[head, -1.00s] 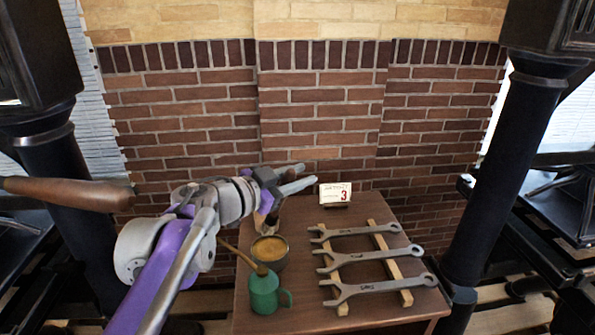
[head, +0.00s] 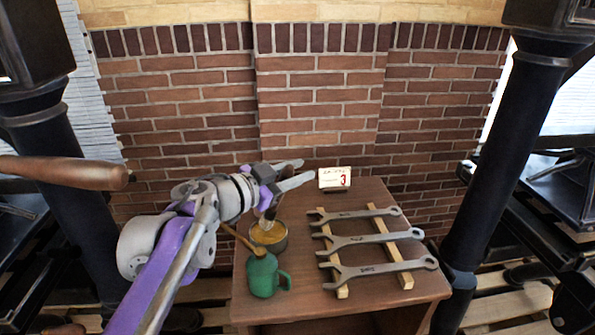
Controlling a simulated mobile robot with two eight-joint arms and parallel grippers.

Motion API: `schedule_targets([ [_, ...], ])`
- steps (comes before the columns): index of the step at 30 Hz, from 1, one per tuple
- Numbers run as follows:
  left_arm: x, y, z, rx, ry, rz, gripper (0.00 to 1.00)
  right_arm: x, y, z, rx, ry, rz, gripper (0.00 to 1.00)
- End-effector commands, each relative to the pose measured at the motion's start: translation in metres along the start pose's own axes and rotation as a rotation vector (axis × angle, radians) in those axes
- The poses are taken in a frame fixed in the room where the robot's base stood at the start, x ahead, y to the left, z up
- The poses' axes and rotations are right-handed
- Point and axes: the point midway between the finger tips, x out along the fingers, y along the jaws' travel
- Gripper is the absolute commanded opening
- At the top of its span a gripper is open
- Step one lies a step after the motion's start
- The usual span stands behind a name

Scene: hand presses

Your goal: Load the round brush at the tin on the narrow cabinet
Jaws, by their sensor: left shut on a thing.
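The narrow cabinet (head: 385,300) has a brown wooden top. The tin (head: 284,243), round, dark-walled and filled with something golden tan, stands near its left edge. My left gripper (head: 298,173) is above and behind the tin, its fingers pointing right. It is shut on the round brush (head: 268,216), which hangs down below it. Most of the brush is hidden behind the gripper and wrist. The brush's lower end overlaps the tin's mouth; I cannot tell whether it touches the contents. My right gripper is not in view.
A green oil can (head: 263,277) with a brass spout stands just in front of the tin. Several wrenches (head: 375,240) lie on wooden strips to the right. A small card marked 3 (head: 334,178) stands at the back. Black press columns flank the cabinet.

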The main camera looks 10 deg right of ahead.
Motion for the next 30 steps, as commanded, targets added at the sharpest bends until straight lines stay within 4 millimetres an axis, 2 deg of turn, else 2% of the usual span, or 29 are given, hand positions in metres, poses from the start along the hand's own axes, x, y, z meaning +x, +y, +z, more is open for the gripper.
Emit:
schedule_targets([
  [30, 0.002, 0.004, 0.01, 0.0, 0.0, 0.0, 0.0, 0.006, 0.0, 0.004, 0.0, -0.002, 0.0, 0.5],
])
